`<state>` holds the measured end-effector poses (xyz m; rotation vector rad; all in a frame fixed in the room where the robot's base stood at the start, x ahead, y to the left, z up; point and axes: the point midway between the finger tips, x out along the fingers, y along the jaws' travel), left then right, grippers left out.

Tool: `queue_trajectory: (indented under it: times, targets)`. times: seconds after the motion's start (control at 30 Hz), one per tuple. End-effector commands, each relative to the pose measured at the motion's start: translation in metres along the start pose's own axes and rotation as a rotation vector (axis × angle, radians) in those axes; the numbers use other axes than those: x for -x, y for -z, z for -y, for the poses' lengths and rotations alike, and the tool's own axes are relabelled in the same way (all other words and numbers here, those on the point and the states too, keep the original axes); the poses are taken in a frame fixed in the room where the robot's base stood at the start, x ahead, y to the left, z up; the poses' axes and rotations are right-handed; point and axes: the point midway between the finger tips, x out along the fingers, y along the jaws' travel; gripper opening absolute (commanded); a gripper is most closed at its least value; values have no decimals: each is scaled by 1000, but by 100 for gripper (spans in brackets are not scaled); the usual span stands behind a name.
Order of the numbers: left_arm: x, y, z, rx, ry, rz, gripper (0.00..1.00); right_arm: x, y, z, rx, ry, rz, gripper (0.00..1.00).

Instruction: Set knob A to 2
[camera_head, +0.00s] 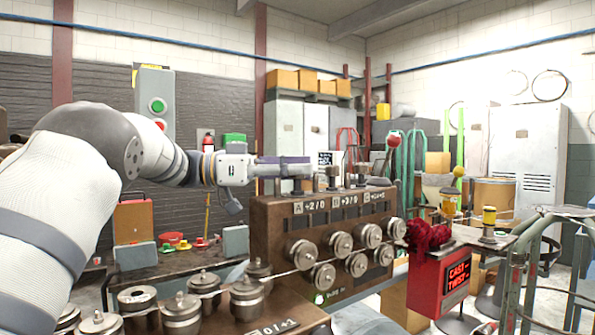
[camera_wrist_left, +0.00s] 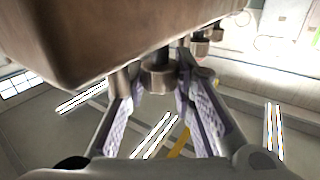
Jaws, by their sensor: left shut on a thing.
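The brown spring coiler (camera_head: 273,233) stands in the middle of the head view. Its top-left plate (camera_head: 310,206) is marked A and seems to read +2/0. My left gripper (camera_head: 298,168) comes in level from the left over the top edge above that plate. In the wrist view, my left gripper (camera_wrist_left: 158,84) has its purple-padded fingers either side of a round metal knob (camera_wrist_left: 158,76), shut on it. By its place this is knob A; the fingers mostly hide it in the head view, and its pointer setting cannot be read.
More knobs (camera_head: 332,176) stand along the coiler's top, just right of my gripper. Several metal rollers (camera_head: 341,244) stick out of its front. A red box (camera_head: 455,282) and dark red tangle (camera_head: 427,236) are at its right. Metal spools (camera_head: 182,310) stand at the front left.

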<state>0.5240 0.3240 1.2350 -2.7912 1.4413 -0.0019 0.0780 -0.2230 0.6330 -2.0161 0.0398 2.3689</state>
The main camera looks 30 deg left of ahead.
Motion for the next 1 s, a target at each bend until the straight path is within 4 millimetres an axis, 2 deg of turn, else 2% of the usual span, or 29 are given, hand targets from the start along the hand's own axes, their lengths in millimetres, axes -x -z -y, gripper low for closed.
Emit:
queue_trajectory:
  times: [0.57, 0.6, 0.67, 1.0]
  targets:
    - [-1, -3, 0, 6, -30, 4, 0, -2, -2, 0, 0, 0, 7, 40]
    - [-1, -3, 0, 6, -30, 4, 32, -2, -2, 0, 0, 0, 7, 40]
    - [-1, -3, 0, 5, -30, 4, 44, -2, -2, 0, 0, 0, 7, 40]
    - [-1, 4, 0, 0, -29, 1, 44, -2, -1, 0, 0, 0, 6, 40]
